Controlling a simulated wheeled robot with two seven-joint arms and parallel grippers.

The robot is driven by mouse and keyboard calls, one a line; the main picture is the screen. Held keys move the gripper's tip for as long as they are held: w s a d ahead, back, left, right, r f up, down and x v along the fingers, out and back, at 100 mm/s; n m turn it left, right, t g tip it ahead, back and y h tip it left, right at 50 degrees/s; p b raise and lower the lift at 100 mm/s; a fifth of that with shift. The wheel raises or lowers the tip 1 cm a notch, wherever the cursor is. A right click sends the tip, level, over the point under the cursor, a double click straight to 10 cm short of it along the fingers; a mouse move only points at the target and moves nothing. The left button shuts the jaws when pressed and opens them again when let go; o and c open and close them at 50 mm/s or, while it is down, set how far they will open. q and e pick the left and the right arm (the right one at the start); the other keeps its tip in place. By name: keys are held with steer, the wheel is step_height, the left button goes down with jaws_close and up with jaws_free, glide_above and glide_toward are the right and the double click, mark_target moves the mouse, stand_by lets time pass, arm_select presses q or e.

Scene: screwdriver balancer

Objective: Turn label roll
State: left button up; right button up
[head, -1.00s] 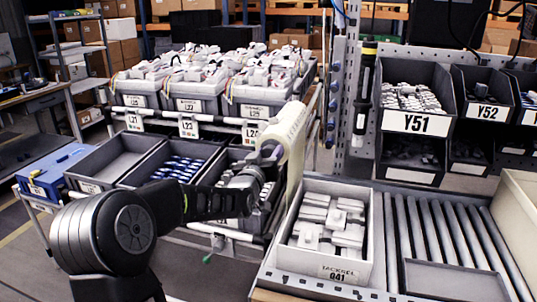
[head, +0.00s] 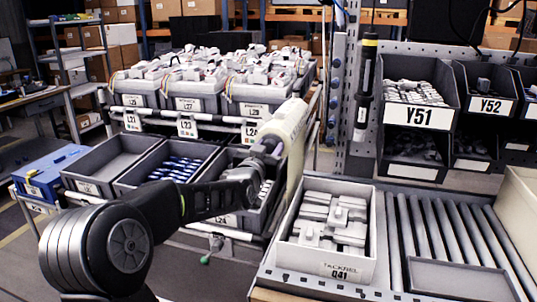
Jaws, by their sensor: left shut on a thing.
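The label roll (head: 286,126) is a cream-coloured roll, standing tilted in the middle of the head view, with a strip hanging down from it. My left gripper (head: 268,148) is at the roll's near left side, at a purple-grey end piece. It is shut on the roll at that end; the fingertips are small and partly hidden. My left arm comes in from the lower left. My right gripper is not in view.
A white bin (head: 329,232) of white parts stands right of the hanging strip, beside a roller conveyor (head: 453,232). Grey bins (head: 108,163) sit on a rack behind my left arm. A screwdriver (head: 366,85) hangs upright by the perforated post. Bin Y51 (head: 416,115) is at right.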

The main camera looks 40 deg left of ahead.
arm_select(q)
steer(key=shift+m+b, duration=1)
steer(key=shift+m, duration=0.5)
steer(key=shift+d+m+b, duration=0.1)
steer(key=shift+m+b, duration=0.4)
steer(key=shift+m, duration=0.9)
steer(key=shift+w+d+m, duration=0.1)
steer(key=shift+m, duration=1.6)
steer(key=shift+f+m, duration=0.15)
steer(key=shift+m, duration=2.15)
steer(key=o, duration=1.4)
steer(key=shift+c, duration=0.2)
